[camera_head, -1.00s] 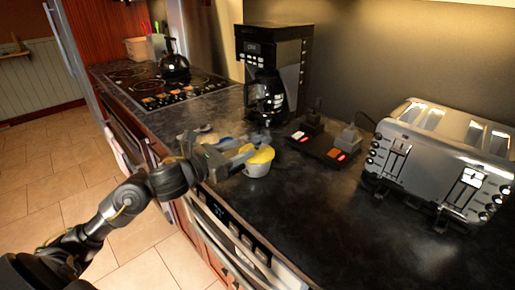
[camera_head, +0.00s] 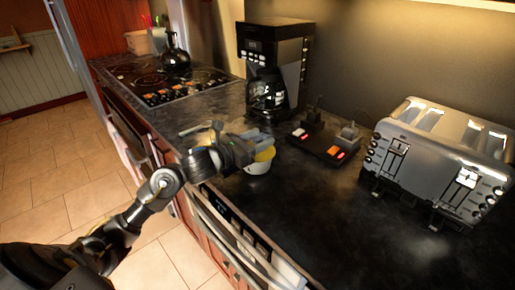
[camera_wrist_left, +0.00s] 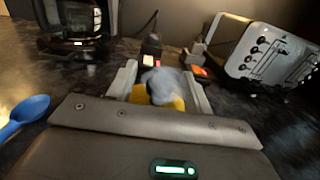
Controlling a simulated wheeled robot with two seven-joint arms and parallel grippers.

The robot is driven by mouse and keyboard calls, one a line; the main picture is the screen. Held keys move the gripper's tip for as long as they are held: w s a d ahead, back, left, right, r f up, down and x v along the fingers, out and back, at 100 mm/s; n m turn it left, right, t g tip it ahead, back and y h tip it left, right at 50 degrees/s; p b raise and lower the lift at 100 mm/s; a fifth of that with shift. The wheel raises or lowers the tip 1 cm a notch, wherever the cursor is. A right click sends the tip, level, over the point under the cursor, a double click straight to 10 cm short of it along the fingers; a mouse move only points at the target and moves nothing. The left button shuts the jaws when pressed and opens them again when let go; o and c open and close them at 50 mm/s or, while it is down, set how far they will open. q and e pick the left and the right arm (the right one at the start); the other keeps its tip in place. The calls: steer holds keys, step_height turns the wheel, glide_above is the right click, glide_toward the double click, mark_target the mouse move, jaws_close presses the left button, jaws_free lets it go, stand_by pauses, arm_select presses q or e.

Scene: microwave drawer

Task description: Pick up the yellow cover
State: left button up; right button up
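The yellow cover (camera_head: 265,154) sits on a small white cup (camera_head: 257,168) near the counter's front edge. In the left wrist view the yellow cover (camera_wrist_left: 178,103) shows in part, with a blurred blue-grey piece at its middle. My left gripper (camera_head: 262,141) is over the cover and hides part of it. In the left wrist view the fingers of my left gripper (camera_wrist_left: 160,84) are spread apart, one on each side of the cover. I cannot tell whether they touch it. My right gripper is not in view.
A coffee maker (camera_head: 272,65) stands behind, and a toaster (camera_head: 440,160) stands at the right. A black unit with lit switches (camera_head: 325,143) lies behind the cup. A blue spoon (camera_wrist_left: 27,112) lies to the left in the wrist view. The dark counter (camera_head: 330,210) in front of the toaster is clear.

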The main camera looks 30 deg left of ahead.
mark_target(257, 139)
arm_select(q)
steer(key=c, duration=0.9)
steer(key=shift+c, duration=0.5)
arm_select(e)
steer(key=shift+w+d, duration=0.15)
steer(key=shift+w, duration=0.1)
